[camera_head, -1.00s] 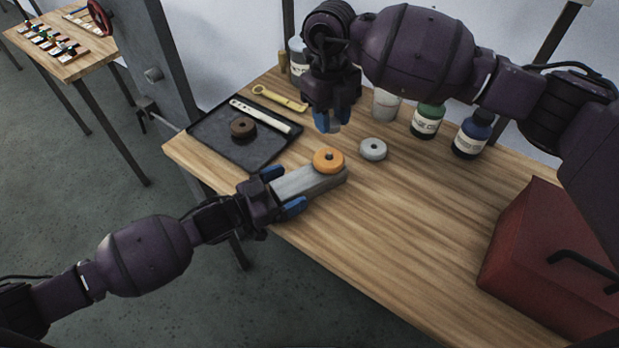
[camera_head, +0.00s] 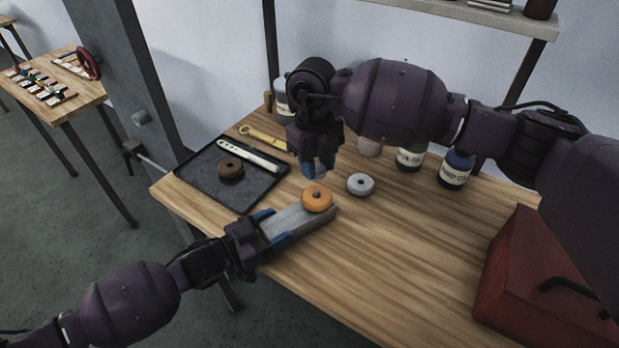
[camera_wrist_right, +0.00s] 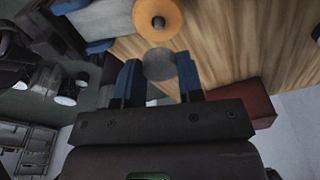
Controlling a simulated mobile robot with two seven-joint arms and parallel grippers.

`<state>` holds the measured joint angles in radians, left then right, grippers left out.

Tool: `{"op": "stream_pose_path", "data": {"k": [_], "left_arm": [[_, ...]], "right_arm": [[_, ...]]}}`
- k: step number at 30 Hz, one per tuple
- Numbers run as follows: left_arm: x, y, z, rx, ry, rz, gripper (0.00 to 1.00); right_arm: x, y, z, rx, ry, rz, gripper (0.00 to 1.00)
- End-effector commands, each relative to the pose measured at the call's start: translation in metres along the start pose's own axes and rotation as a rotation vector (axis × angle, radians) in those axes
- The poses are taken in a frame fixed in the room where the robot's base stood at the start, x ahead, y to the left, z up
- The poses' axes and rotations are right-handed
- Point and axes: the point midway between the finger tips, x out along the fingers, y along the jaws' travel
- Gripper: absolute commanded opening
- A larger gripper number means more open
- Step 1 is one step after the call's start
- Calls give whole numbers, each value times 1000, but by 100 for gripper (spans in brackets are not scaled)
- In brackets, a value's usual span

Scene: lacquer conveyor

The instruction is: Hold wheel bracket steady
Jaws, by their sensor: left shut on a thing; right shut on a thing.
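The wheel bracket (camera_head: 287,226) is a long grey block on the table near its front left edge. An orange wheel (camera_head: 317,200) lies flat on its far end, with a small grey piece at its centre. My left gripper (camera_head: 273,228) is shut on the bracket's near end, one blue finger on each side. My right gripper (camera_head: 319,170) points down above the wheel, apart from it, shut on a small grey round piece (camera_wrist_right: 160,64). In the right wrist view the orange wheel (camera_wrist_right: 170,15) shows just beyond this piece.
A grey ring (camera_head: 361,184) lies right of the wheel. A black tray (camera_head: 208,187) holds a brown wheel (camera_head: 230,168) and a white strip (camera_head: 248,155). A red box (camera_head: 520,275) is at right; the front middle is clear.

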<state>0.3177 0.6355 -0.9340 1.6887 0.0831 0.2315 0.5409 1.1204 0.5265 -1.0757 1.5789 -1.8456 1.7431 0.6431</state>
Motion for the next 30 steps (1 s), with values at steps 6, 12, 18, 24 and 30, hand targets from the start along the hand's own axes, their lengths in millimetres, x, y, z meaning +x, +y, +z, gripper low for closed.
{"op": "stream_pose_path", "data": {"k": [6,12,18,24,30], "left_arm": [[0,0,0,0,0,0,21],[0,0,0,0,-1,0,21],[0,0,0,0,-1,0,21],[0,0,0,0,-1,0,21],[0,0,0,0,-1,0,21]], "right_arm": [[26,0,3,0,1,0,12],[30,0,4,-1,-1,-1,12],[30,0,4,-1,-1,-1,12],[31,0,4,-1,-1,-1,12],[39,0,5,0,0,-1,12]]}}
